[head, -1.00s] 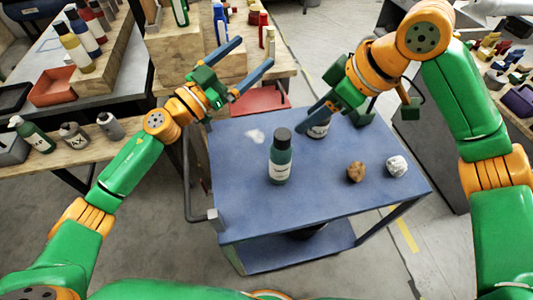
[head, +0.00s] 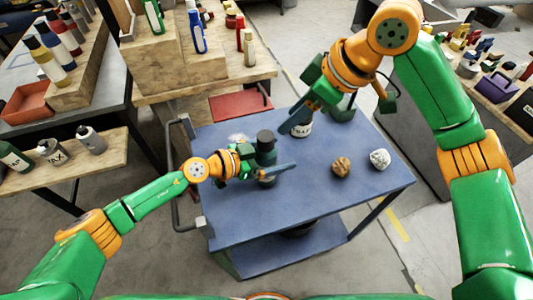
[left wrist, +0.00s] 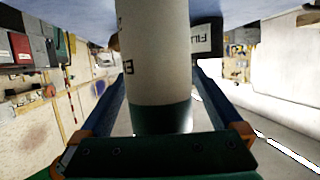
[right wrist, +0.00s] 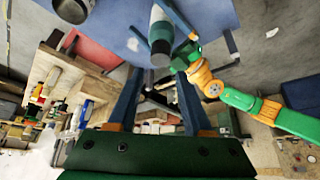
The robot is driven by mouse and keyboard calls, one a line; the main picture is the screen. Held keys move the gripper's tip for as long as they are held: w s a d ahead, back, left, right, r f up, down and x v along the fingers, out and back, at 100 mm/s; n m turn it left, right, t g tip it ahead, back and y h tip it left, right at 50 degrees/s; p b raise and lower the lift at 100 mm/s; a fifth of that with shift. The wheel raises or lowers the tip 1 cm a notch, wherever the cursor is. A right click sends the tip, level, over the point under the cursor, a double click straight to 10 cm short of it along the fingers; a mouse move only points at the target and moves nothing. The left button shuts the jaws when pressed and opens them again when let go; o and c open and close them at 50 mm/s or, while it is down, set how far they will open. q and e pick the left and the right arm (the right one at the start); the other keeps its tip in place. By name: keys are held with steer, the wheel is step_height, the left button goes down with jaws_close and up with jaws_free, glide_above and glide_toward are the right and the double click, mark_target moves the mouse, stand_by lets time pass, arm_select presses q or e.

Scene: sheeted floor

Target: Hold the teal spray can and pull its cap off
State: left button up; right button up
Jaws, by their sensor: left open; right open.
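In the left wrist view the can's pale label band (left wrist: 155,55) and teal part (left wrist: 160,118) lie between the spread fingers, with gaps at the sides. My right gripper (head: 290,126) is open above the cart, behind and right of the can. In the right wrist view the capped can (right wrist: 161,45) is beyond its spread, empty fingers (right wrist: 157,85).
A second labelled container (head: 302,129) stands behind the can near my right gripper, partly hidden; its label also shows in the left wrist view (left wrist: 205,38). A brown lump (head: 341,166) and white crumpled ball (head: 380,159) lie right. The cart's front (head: 255,215) is clear.

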arm_select(q)
steer(key=shift+a, duration=0.1)
arm_select(e)
steer(key=shift+a, duration=0.1)
arm_select(q)
steer(key=c, duration=1.5)
arm_select(e)
steer(key=o, duration=0.3)
steer(key=shift+o, duration=1.1)
steer(key=shift+w+a+r+n, duration=0.2)
steer(key=shift+a+n, duration=0.1)
steer(key=shift+n, duration=0.3)
arm_select(q)
steer(key=shift+a, duration=0.1)
arm_select(e)
steer(key=n+g+h, duration=0.1)
steer(key=n+h, duration=0.5)
steer(key=n, duration=1.1)
glide_toward(265, 135)
steer(key=f, duration=0.3)
steer(key=w+f, duration=0.1)
steer(key=f, duration=0.6)
steer(key=shift+w+d, duration=0.15)
steer(key=shift+d, duration=0.25)
